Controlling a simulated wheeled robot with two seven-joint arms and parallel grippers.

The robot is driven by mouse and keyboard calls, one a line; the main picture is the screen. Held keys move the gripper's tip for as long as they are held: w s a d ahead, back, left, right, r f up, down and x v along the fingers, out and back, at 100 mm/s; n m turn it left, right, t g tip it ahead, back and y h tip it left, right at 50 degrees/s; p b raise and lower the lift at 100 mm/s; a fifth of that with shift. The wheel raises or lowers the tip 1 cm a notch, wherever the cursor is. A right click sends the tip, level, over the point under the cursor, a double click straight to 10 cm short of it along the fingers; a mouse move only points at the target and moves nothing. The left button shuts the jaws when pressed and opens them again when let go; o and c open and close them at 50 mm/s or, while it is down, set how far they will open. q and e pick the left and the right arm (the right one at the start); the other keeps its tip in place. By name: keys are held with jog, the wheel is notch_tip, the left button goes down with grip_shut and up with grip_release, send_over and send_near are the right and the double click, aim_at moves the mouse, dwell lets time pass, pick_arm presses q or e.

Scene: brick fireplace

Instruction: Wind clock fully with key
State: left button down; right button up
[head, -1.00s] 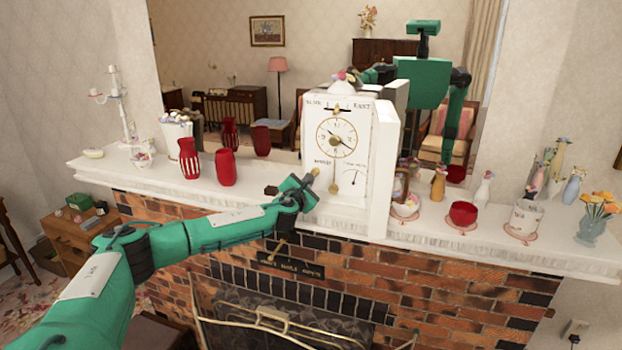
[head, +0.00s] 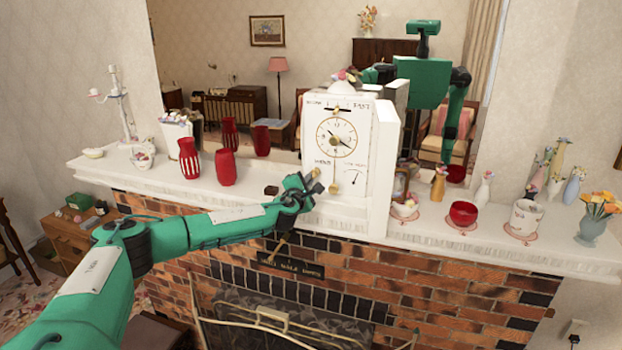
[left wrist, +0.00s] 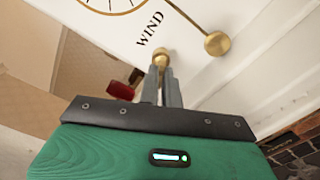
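The white clock (head: 348,110) stands on the mantel. Its round dial (head: 337,137) has dark hands, and a brass pendulum (head: 334,188) hangs below. The left wrist view shows the clock's front with the word WIND (left wrist: 150,30) and the pendulum disc (left wrist: 217,43). My left gripper (head: 314,184) is at the clock's lower left front. In the left wrist view its fingers (left wrist: 161,80) are close together on a small brass piece, seemingly the key (left wrist: 160,57), just below WIND. The fingers hide most of it; I cannot tell whether it sits in the clock. My right gripper is not directly visible.
Red vases (head: 225,167) and a small dark block (head: 271,190) stand left of the clock. A red bowl (head: 463,213), small vases and a white pot (head: 524,216) stand to its right. A mirror behind reflects my body. The brick fireplace (head: 420,285) is below.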

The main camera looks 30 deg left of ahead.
pick_arm(q)
jog(key=shift+a+r, duration=0.15)
jog(key=shift+r, duration=0.05)
jog(key=m, duration=0.4)
jog(key=shift+m, duration=0.3)
jog(key=shift+w, duration=0.1)
jog(key=m, duration=0.4)
jog(key=shift+m, duration=0.3)
jog(key=c, duration=1.6)
grip_release()
jog(key=shift+w+f, duration=0.1)
jog(key=shift+o, duration=0.3)
jog(key=shift+w+f, duration=0.1)
jog(key=shift+f, duration=0.05)
jog(key=o, duration=0.5)
